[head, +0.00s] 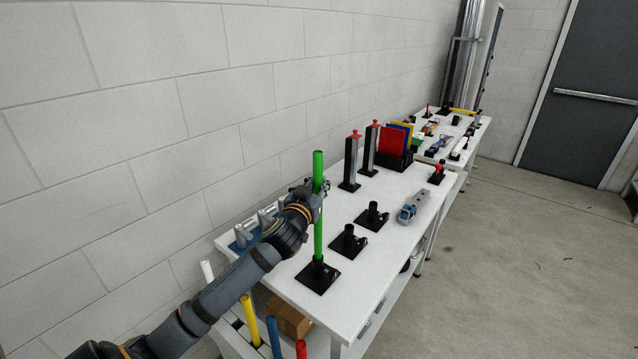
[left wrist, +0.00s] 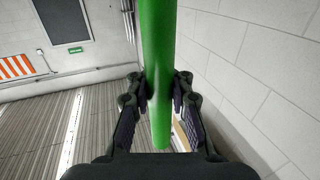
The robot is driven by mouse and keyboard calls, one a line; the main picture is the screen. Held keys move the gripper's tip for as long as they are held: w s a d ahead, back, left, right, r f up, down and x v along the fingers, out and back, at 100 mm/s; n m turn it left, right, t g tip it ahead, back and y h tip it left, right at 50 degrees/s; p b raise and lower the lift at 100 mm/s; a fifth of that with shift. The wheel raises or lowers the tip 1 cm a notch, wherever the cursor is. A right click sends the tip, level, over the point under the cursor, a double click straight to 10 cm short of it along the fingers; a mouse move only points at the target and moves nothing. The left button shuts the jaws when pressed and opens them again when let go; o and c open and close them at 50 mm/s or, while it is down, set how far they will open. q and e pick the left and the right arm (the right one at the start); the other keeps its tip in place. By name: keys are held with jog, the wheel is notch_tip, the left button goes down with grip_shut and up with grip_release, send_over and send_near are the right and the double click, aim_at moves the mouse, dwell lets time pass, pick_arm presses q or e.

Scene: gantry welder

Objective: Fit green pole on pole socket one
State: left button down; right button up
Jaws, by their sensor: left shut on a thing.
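The green pole (head: 318,208) stands upright in the head view, its lower end at the nearest black socket (head: 317,277) on the white table. I cannot tell whether it is fully seated there. My left gripper (head: 318,190) is shut on the pole at its upper middle. In the left wrist view the green pole (left wrist: 157,70) runs between both fingers of the left gripper (left wrist: 160,98). Two more black sockets, a middle one (head: 348,240) and a farther one (head: 372,216), are empty. No labels show which socket is number one. My right gripper is not in view.
Yellow (head: 249,318), blue (head: 273,335) and red (head: 301,349) poles stand below the table's near end. A blue-based fixture (head: 243,237) is beside my left arm. Two red-topped posts (head: 352,160) and a blue-grey device (head: 413,207) stand farther along. The table's front right is clear.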

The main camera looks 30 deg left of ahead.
pick_arm(q)
jog(key=shift+f+b, duration=1.3)
jog(key=shift+f, duration=0.5)
jog(key=c, duration=1.1)
grip_release()
jog(key=v, duration=0.7)
jog(key=shift+s+d, duration=0.1)
jog(key=shift+s, duration=0.15)
